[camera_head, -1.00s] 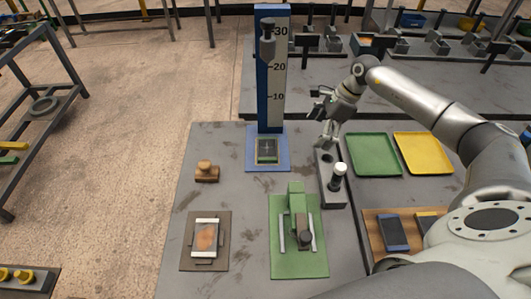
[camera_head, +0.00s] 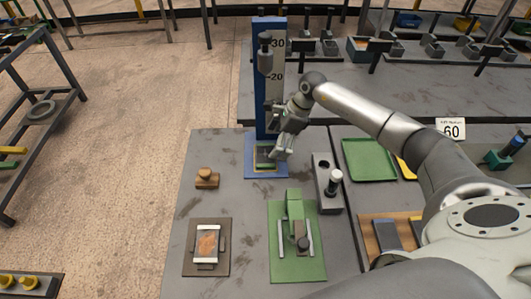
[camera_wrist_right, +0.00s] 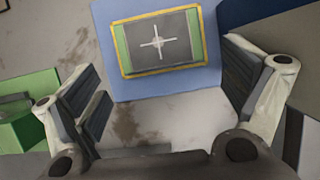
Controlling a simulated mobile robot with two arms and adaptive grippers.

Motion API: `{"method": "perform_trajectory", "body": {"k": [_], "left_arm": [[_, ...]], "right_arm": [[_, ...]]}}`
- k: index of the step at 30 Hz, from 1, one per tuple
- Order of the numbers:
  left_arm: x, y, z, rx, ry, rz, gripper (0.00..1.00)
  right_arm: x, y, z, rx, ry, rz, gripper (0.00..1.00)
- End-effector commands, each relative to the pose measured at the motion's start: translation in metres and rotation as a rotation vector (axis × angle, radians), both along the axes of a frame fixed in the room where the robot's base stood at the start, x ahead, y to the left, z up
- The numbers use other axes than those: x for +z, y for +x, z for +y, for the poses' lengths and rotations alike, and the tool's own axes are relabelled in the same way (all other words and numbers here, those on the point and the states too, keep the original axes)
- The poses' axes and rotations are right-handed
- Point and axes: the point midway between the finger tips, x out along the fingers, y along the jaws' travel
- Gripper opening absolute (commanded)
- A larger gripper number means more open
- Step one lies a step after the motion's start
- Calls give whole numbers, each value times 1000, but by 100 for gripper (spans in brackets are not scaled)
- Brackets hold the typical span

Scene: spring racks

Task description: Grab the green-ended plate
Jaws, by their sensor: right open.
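The green-ended plate (camera_head: 265,163) lies flat on the blue base (camera_head: 250,169) of the tall scale stand, partly hidden by my right gripper in the head view. In the right wrist view the plate (camera_wrist_right: 157,42) is grey with a white cross, green strips at both ends and a yellow border around it. My right gripper (camera_head: 280,132) is open and empty, above the blue base. In the right wrist view its fingers (camera_wrist_right: 163,85) are spread on either side below the plate, apart from it. My left gripper is not in view.
The blue upright (camera_head: 266,95) with its scale stands right behind the plate. A grey block with a white-topped post (camera_head: 335,177) is to the right. A green tray (camera_head: 369,160) lies right.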

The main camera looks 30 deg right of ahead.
Motion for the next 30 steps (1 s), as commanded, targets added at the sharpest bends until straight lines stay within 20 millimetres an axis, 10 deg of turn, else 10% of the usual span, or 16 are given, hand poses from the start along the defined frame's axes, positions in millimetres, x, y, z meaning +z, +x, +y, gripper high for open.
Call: {"method": "perform_trajectory", "body": {"k": [20,30], "left_arm": [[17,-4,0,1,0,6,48],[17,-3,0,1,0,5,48]], "right_arm": [[-46,11,23,1,1,0,93],[-46,11,23,1,1,0,50]]}}
